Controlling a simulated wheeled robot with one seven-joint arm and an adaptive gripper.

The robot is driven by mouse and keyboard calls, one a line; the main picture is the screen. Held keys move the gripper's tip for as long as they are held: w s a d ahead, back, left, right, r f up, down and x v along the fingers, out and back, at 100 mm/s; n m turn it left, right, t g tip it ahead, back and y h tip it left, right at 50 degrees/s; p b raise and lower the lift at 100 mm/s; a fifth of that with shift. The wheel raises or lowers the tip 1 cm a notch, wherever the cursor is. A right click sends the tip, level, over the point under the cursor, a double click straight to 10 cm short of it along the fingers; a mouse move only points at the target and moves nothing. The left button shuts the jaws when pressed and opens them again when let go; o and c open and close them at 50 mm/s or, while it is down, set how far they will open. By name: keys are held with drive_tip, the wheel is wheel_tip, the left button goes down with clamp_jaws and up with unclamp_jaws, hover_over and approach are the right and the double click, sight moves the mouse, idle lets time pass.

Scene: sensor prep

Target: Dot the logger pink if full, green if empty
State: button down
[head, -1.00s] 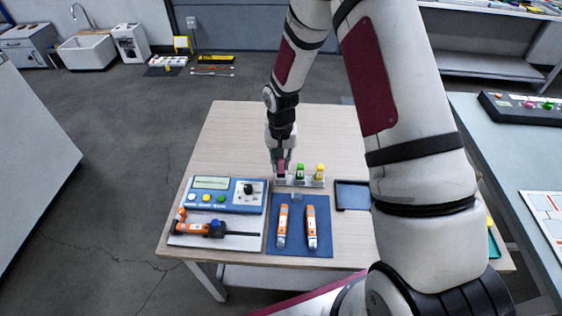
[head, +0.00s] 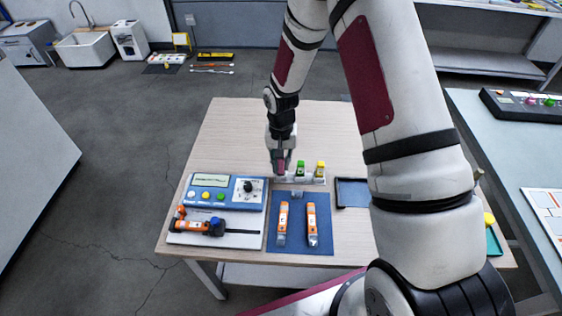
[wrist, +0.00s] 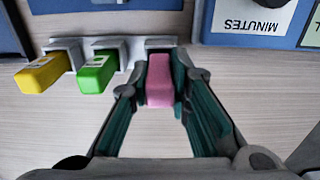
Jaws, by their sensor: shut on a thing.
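My gripper (head: 280,167) is shut on the pink marker (wrist: 159,82), a block-shaped stick at the rack's left end in the head view. In the wrist view the pink marker sits between my fingertips (wrist: 161,76), right at its rack slot; I cannot tell whether it is clear of the slot. A green marker (head: 300,169) and a yellow marker (head: 320,170) stand in the pale rack (head: 309,182). Two orange-and-white loggers (head: 282,222) (head: 312,226) lie side by side on a blue mat (head: 297,243). Their readings are too small to tell.
A blue timer box (head: 226,208) with a dial and buttons stands left of the mat. In front of it, an orange-and-black device (head: 200,226) lies on a white plate. A dark tray (head: 352,194) is to the right. The back of the table (head: 235,130) is clear.

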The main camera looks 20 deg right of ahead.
drive_tip(key=shift+f+b, duration=0.35)
drive_tip(key=shift+f, duration=0.4)
idle(0.4)
drive_tip(key=c, duration=1.4)
unclamp_jaws()
drive_tip(key=shift+o, duration=0.3)
drive_tip(key=shift+o, duration=0.8)
drive_tip(key=shift+r+p, duration=0.3)
drive_tip(key=shift+r, duration=0.45)
drive_tip(key=shift+r+p, duration=1)
drive_tip(key=shift+r, duration=1.9)
